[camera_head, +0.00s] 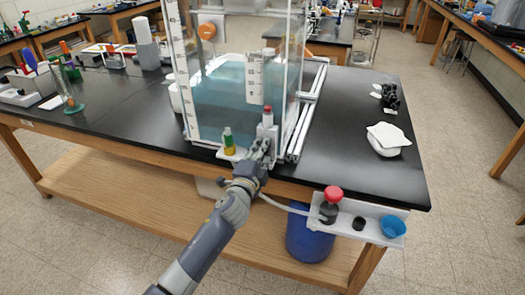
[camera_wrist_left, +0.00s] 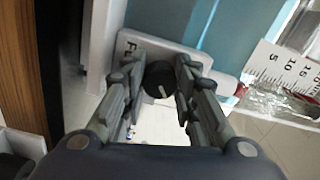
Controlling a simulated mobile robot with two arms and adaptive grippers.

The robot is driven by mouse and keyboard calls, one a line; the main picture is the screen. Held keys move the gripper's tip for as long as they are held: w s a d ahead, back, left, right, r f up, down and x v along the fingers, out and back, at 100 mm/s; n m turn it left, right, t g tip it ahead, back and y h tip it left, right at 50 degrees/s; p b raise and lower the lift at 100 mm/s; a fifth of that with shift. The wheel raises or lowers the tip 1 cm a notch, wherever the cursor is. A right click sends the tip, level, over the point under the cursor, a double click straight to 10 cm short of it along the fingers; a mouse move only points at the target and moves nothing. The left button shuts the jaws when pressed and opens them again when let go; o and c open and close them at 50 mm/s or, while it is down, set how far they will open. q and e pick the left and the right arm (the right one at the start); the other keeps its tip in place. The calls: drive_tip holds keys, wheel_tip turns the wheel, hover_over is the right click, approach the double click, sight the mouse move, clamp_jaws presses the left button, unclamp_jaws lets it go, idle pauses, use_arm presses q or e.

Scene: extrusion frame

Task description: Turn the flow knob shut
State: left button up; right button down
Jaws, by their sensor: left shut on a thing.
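The flow knob (camera_wrist_left: 160,78) is a small black round knob with a pale pointer line. It sits on a white panel (camera_wrist_left: 128,48) partly lettered "FL", with the rest of the word hidden. My left gripper (camera_wrist_left: 157,88) is shut on the knob, with one finger on each side of it. In the head view my left gripper (camera_head: 262,152) is at the front edge of the black bench, in front of the water tank (camera_head: 225,95). The knob is hidden behind the gripper there. My right gripper is not in view.
A pale tube runs beside the gripper.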

use_arm(q)
drive_tip(key=m, duration=0.4)
drive_tip(key=shift+m, duration=0.3)
drive_tip(key=shift+f+m+p, duration=0.1)
drive_tip(key=shift+m+p, duration=0.35)
drive_tip(key=shift+m, duration=1.05)
drive_tip(key=o, duration=1.1)
drive_tip(key=shift+s, duration=0.1)
drive_tip(key=v, duration=1.2)
